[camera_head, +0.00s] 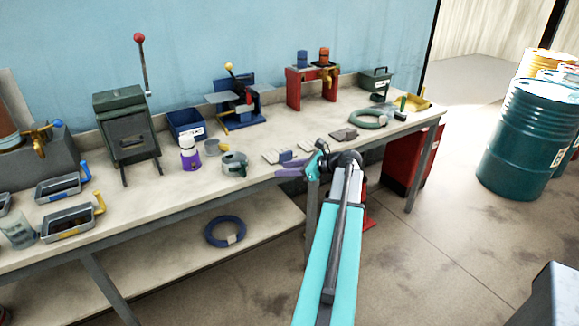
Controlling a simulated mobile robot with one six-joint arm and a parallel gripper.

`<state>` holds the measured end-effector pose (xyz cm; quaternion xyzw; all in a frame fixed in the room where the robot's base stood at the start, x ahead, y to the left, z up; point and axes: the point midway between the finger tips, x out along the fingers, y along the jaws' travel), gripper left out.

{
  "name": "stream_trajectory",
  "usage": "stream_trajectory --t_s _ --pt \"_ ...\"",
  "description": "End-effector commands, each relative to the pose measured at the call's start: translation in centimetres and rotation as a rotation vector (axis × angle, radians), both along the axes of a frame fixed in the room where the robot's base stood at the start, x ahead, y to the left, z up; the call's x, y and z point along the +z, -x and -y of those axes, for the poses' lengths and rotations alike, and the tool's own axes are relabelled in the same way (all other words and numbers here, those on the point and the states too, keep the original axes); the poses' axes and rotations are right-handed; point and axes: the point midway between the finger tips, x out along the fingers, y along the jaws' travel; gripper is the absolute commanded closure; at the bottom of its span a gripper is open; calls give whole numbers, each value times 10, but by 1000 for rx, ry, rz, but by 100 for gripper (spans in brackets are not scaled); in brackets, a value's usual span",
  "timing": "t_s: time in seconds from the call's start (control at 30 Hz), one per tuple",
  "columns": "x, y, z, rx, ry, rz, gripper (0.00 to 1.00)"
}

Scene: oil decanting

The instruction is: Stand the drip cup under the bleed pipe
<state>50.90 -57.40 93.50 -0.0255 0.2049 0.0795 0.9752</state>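My gripper (284,171) is at the front edge of the bench, at the end of my teal arm. Its purplish fingers point left and look small, so I cannot tell whether they are open or shut. No held thing shows. A small grey-tan cup (213,147) stands upright on the bench, left of my gripper and behind a grey-green round pot (235,163); it may be the drip cup. A clear beaker (19,232) stands at the far left. The bleed pipe is not certain: a blue press (240,103) has a yellow part at its front, and a red stand (297,90) carries a brass tap (327,75).
A purple-and-white bottle (190,155), blue bin (186,122) and dark green press (128,130) stand left. Flat grey pieces (343,134) and a green hose coil (368,119) lie right. Trays (72,221) sit at left. Drums (530,135) stand on the floor.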

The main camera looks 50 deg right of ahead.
Motion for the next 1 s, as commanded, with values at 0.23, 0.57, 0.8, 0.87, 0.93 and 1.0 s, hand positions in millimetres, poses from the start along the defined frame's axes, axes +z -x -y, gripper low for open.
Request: stream_trajectory --t_s 0.23,0.57,0.8,0.87,0.93,1.0 --pt "-28 -17 -27 67 41 -38 64" --pt "-92 -49 -93 237 143 -121 64" --pt "-171 -71 -185 491 284 -209 64" --pt "-190 -73 -209 561 321 -228 64" --pt "-211 -73 -236 646 365 -247 64" --pt "-232 -72 -263 733 408 -265 64"
